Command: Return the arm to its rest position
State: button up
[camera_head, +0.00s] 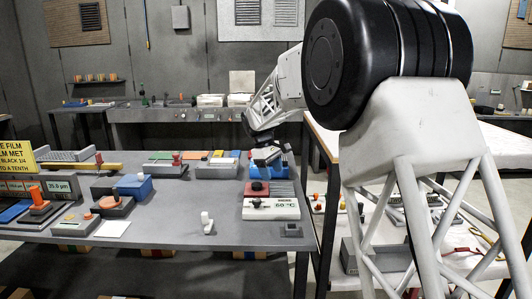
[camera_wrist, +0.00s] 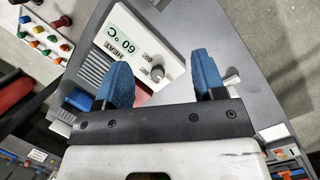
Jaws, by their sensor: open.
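My gripper (camera_head: 268,155) hangs over the right end of the grey bench in the head view, at the end of my raised arm. In the wrist view its two blue fingers (camera_wrist: 164,78) stand wide apart with nothing held between them. Below them lies the white oven panel (camera_wrist: 143,45) reading 60 °C, with a dark knob. The same panel (camera_head: 271,209) shows in the head view at the bench's front right, with a red block (camera_head: 257,188) behind it. A blue box (camera_head: 268,171) sits just under the gripper, partly hidden by it.
The grey bench (camera_head: 165,232) has a bare front strip. A small white upright piece (camera_head: 207,222) and a dark block (camera_head: 292,230) stand near its front edge. A blue block (camera_head: 133,186) sits further left. A second table (camera_head: 325,140) with loose parts stands right, partly behind my arm.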

jog(key=s+d+r+m+t+y, duration=0.15)
jog(key=s+d, duration=0.25)
jog(key=s, duration=0.5)
jog(key=s+d+r+m, duration=0.2)
jog(key=s+d+r, duration=0.15)
jog(key=s, duration=0.55)
jog(key=s+d+r+m, duration=0.2)
jog(key=s+d, duration=0.2)
jog(key=s, duration=0.5)
jog(key=s+d+f+m, duration=0.1)
jog(key=s+f, duration=0.1)
jog(key=s, duration=0.7)
jog(key=s+d+f+m+t+y, duration=0.1)
jog(key=s+d+f+m, duration=0.1)
jog(key=s, duration=0.7)
jog(key=s+d+f+m+t, duration=0.1)
jog(key=s+f, duration=0.3)
jog(key=s, duration=0.6)
jog(key=shift+d+m, duration=0.55)
jog(key=shift+m, duration=0.1)
